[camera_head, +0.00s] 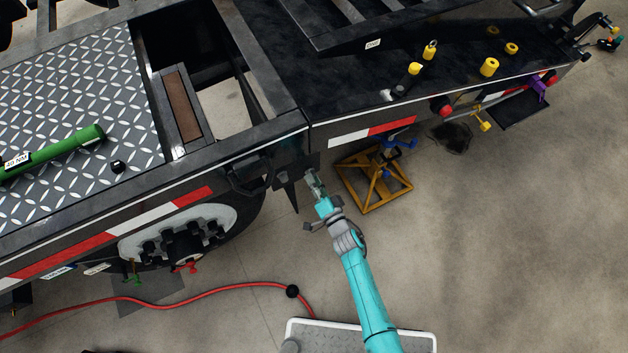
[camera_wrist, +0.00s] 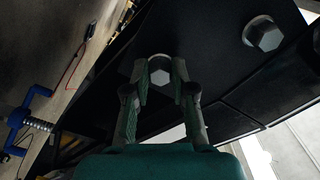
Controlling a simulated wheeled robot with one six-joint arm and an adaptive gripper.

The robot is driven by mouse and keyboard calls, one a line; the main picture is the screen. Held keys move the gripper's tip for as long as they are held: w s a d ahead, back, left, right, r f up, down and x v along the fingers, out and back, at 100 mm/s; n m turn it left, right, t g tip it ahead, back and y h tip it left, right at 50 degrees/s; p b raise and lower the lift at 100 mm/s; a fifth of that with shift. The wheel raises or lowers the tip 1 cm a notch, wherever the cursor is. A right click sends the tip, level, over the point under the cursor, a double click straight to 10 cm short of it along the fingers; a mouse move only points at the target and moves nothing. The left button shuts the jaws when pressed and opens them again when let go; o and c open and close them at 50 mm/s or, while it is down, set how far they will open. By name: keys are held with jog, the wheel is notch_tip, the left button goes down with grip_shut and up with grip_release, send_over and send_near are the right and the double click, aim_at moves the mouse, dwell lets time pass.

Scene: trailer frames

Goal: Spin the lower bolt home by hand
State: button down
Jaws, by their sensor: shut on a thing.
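My gripper (camera_head: 316,187) reaches the dark bracket (camera_head: 292,182) at the trailer's near side, beside the frame joint. In the wrist view, my gripper's two fingertips (camera_wrist: 160,82) stand either side of a grey hex bolt head (camera_wrist: 159,68) and are shut on it. This bolt is on the side of the plate nearer the floor, so it appears to be the lower bolt. A second hex bolt (camera_wrist: 263,34) sits in the same dark plate (camera_wrist: 215,70), up and to the right, apart from my fingers. The bolt shank and its seating are hidden.
An orange stand (camera_head: 374,184) with a blue handle is close to the right of my gripper. A wheel hub (camera_head: 185,238) is at left. A red hose (camera_head: 200,290) crosses the floor. Floor (camera_head: 500,240) at right is largely clear.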

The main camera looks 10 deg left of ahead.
jog(key=shift+s+d+f+m, duration=0.1)
jog(key=shift+s+f+m, duration=0.1)
jog(key=shift+m, duration=0.5)
jog(key=c, duration=1)
grip_release()
jog(key=shift+o, duration=0.2)
jog(key=shift+w+r, duration=0.1)
jog(key=v, duration=1.2)
